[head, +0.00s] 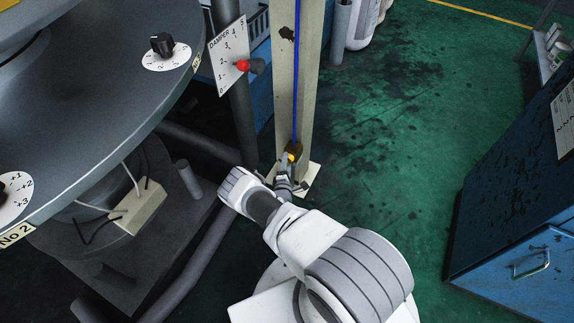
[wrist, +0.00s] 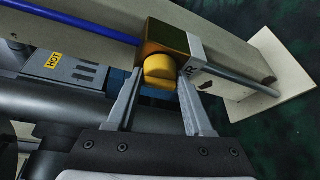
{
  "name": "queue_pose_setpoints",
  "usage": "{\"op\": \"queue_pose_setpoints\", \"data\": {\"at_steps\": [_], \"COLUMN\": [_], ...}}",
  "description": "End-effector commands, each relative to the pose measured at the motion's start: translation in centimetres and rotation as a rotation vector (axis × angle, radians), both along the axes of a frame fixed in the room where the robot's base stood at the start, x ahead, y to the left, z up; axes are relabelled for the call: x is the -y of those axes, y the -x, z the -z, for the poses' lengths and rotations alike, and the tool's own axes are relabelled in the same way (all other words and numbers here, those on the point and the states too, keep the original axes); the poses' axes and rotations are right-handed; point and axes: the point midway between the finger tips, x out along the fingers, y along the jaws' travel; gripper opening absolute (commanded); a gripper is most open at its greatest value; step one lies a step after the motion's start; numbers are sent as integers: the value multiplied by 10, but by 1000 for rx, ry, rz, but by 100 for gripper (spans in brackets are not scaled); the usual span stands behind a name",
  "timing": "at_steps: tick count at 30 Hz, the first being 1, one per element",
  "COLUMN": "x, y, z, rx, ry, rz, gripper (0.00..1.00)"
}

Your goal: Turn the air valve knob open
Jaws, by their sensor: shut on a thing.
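The air valve knob (wrist: 158,70) is yellow and sits on a brass-coloured valve body (wrist: 165,40) on the beige post, with a blue pipe (wrist: 75,24) running into the valve. My gripper (wrist: 160,75) has one finger on each side of the knob and is shut on it in the wrist view. In the head view the knob (head: 291,157) is a small yellow spot low on the post, and my gripper (head: 285,175) reaches it, partly hidden by my arm. A label beside the knob is only partly readable.
The beige post (head: 308,70) stands on a pale base plate. Left of it are a damper scale with a red-knobbed lever (head: 242,66) and a large dark round machine (head: 90,100). A blue cabinet (head: 520,200) stands at right. Green floor (head: 400,120) between is open.

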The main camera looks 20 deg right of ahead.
Motion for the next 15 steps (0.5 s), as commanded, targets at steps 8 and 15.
{"op": "queue_pose_setpoints", "data": {"at_steps": [8, 15], "x": [-2, -2], "y": [-2, -2], "z": [0, -1], "rx": [95, 121], "ry": [-71, -91], "rz": [-3, -3], "gripper": [0, 0]}}
